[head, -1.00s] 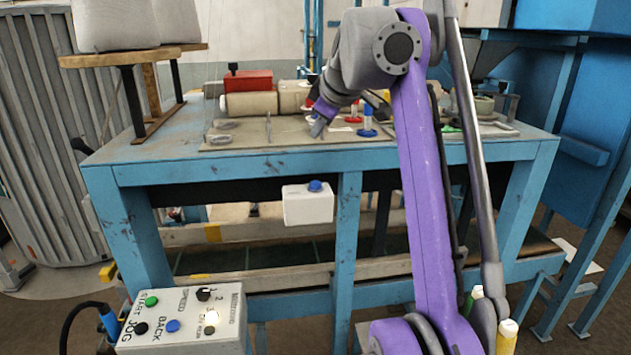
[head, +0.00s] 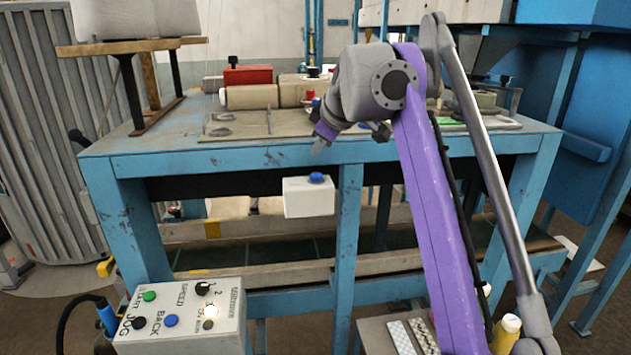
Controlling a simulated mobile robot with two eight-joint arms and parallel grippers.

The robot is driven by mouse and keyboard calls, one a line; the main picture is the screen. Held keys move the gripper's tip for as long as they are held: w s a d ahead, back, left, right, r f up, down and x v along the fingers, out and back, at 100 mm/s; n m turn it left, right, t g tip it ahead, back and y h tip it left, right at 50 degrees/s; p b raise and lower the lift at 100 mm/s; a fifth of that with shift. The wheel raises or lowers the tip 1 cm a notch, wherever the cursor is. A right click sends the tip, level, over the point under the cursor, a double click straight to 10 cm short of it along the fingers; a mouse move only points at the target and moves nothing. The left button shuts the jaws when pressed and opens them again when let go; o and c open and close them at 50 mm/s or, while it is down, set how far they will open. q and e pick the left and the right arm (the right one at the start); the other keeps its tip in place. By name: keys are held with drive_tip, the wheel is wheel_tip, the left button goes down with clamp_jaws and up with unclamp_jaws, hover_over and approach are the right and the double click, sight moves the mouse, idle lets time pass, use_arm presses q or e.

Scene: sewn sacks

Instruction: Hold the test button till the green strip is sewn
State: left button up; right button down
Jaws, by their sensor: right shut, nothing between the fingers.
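A white box (head: 308,200) hangs at the table's front, with a round blue button (head: 315,177) on top. I see no lettering on it, so I cannot tell if this is the test button. My right gripper (head: 318,149) is shut and empty, pointing down just above the blue button, apart from it in the picture. A small green piece (head: 452,122) shows on the tabletop behind my right arm; I cannot tell if it is the green strip. My left gripper is out of view.
A grey control box (head: 190,325) with a green, a black and a blue button and knobs stands at lower left. The blue table (head: 140,165) carries a red box (head: 248,75) and beige rolls (head: 250,96). Yellow-capped and patterned items lie at lower right.

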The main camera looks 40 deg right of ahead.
sight(319, 177)
drive_tip(key=shift+s+f+b, duration=0.15)
drive_tip(key=shift+s+f, duration=0.05)
drive_tip(key=shift+f, duration=0.35)
drive_tip(key=shift+s+f+b, duration=0.15)
drive_tip(key=shift+s+f, duration=0.05)
drive_tip(key=shift+f, duration=0.3)
drive_tip(key=shift+w+f, duration=0.15)
drive_tip(key=shift+f, duration=0.1)
drive_tip(key=shift+w+f, duration=0.2)
drive_tip(key=shift+w, duration=0.05)
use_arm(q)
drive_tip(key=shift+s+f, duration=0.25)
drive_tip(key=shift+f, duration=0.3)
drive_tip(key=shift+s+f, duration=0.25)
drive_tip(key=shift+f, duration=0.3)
use_arm(e)
drive_tip(key=shift+s+r, duration=0.1)
drive_tip(key=shift+f, duration=0.45)
use_arm(q)
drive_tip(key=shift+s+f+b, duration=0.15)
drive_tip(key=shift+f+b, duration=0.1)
drive_tip(key=shift+b, duration=0.05)
use_arm(e)
drive_tip(key=shift+f, duration=0.5)
idle(4.0)
